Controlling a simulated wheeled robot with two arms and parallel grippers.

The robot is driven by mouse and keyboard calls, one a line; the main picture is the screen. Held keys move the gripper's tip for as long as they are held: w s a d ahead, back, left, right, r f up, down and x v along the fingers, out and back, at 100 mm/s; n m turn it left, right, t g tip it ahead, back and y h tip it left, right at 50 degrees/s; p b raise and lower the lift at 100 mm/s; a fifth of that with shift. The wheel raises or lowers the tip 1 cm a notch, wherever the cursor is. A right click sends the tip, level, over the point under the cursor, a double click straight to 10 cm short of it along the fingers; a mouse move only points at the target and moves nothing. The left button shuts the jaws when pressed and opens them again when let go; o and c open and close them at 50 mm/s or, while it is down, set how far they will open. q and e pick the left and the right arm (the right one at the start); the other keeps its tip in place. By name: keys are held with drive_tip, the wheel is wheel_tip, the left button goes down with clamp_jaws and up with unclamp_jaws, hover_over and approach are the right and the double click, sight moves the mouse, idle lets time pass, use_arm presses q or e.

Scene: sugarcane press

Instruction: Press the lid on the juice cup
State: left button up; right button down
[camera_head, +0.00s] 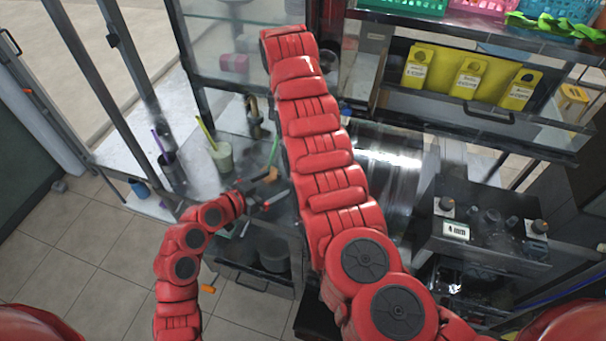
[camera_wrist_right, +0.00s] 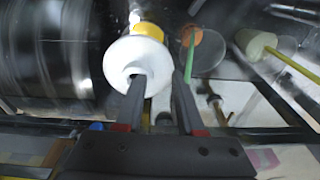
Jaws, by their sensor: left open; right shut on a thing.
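A white, round, lid-like piece with a hollow middle (camera_wrist_right: 120,62) is at my right gripper (camera_wrist_right: 158,78) in the right wrist view. One finger overlaps it; the exact grip is unclear. My right gripper is hidden behind my arm in the head view. An orange-topped thing, perhaps the juice cup (camera_wrist_right: 205,48), stands beyond the fingers with a green straw. The green straw (camera_head: 273,152) also shows in the head view. My left gripper (camera_head: 270,195) is open just below that straw, close to the small orange patch (camera_head: 270,175). Whether it touches the cup is unclear.
A pale green cup (camera_head: 222,158) with a yellow straw and a dark cup (camera_head: 171,172) with a purple straw stand to the left. A metal control box (camera_head: 485,240) is at the right. Yellow containers (camera_head: 467,78) line a shelf at the back right.

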use_arm(q)
drive_tip(key=x, duration=1.2)
drive_tip(key=shift+w+d, duration=0.1)
use_arm(e)
drive_tip(key=shift+w, duration=0.1)
use_arm(q)
drive_tip(key=shift+c, duration=0.2)
clamp_jaws()
use_arm(e)
drive_tip(key=shift+f, duration=2.55)
